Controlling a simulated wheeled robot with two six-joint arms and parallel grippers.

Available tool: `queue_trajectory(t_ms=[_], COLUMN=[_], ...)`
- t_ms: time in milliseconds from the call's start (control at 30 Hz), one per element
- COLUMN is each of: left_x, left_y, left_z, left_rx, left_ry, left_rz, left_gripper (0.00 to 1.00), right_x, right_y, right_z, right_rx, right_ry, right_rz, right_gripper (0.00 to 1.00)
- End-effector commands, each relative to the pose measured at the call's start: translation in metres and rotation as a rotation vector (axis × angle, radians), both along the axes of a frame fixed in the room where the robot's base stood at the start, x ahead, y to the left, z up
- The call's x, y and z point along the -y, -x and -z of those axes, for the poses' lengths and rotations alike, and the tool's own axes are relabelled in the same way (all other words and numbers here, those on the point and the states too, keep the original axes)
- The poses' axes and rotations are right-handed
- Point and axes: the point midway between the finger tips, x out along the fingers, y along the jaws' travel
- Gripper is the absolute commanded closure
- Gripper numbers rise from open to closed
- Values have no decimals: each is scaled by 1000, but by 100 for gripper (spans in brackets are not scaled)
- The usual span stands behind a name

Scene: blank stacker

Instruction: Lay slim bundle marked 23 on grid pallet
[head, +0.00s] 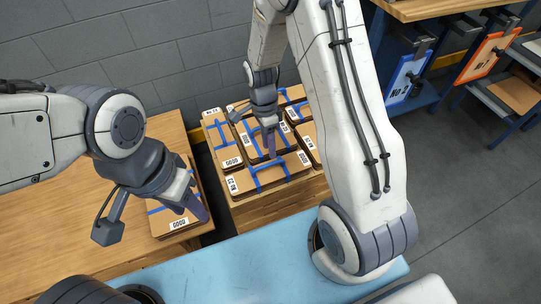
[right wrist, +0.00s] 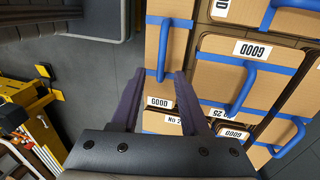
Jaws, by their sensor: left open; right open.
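Several cardboard bundles with blue straps lie side by side on a wooden pallet stack (head: 275,208). A front bundle (head: 275,181) carries a small number label that I cannot read surely. My right gripper (head: 271,155) is open above these bundles. In the right wrist view its fingers (right wrist: 158,103) are apart, near the end of a slim bundle (right wrist: 160,55) labelled GOOD. A label starting "No 2" is partly hidden by a finger. My left gripper (head: 201,211) is open by a bundle (head: 163,222) labelled GOOD on the wooden table. I cannot tell which bundle is marked 23.
The wooden table (head: 55,225) is mostly bare. A light blue surface (head: 250,262) lies in front. Shelves with a blue sign (head: 407,75) and an orange sign (head: 481,58) stand at the right. A grey block wall (head: 110,55) is behind. Grey floor is clear at the right.

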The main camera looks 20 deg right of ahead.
Motion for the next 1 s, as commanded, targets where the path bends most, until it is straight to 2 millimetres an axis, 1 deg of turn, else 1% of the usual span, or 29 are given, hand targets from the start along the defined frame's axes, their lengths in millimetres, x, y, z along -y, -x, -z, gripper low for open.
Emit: queue_trajectory(t_ms=[33, 100, 300, 367, 467, 500, 567, 600, 667, 700, 800, 900, 1000], left_x=[0, 0, 0, 0, 0, 0, 0, 0, 0, 0, 0, 0, 0], left_y=[0, 0, 0, 0, 0, 0, 0, 0, 0, 0, 0, 0, 0], left_z=[-3, -5, -7, -7, -7, -7, -7, -6, -6, -6, -6, -6, -6], left_rx=[0, 0, 0, 0, 0, 0, 0, 0, 0, 0, 0, 0, 0], left_ry=[0, 0, 0, 0, 0, 0, 0, 0, 0, 0, 0, 0, 0], left_rz=[0, 0, 0, 0, 0, 0, 0, 0, 0, 0, 0, 0, 0], left_gripper=[55, 55, 55, 55, 55, 55, 55, 55, 55, 55, 55, 55, 55], right_x=[0, 0, -3, -10, -35, -49, -69, -83, -99, -107, -120, -124, -125], right_y=[-3, -5, -7, -4, 9, 18, 38, 54, 80, 98, 138, 169, 188], right_z=[-12, -22, -40, -49, -76, -89, -111, -125, -143, -152, -170, -180, -183], right_rx=[4, 3, 4, 12, 41, 57, 80, 96, 119, 133, 163, 186, 199], right_ry=[0, 0, -3, -13, -50, -70, -104, -127, -161, -182, -223, -252, -268], right_rz=[0, 0, -20, -78, -301, -433, -663, -830, -1077, -1239, -1606, -1887, -2067], right_gripper=[55, 55, 55, 55, 55, 55, 55, 55, 55, 55, 55, 55, 55])
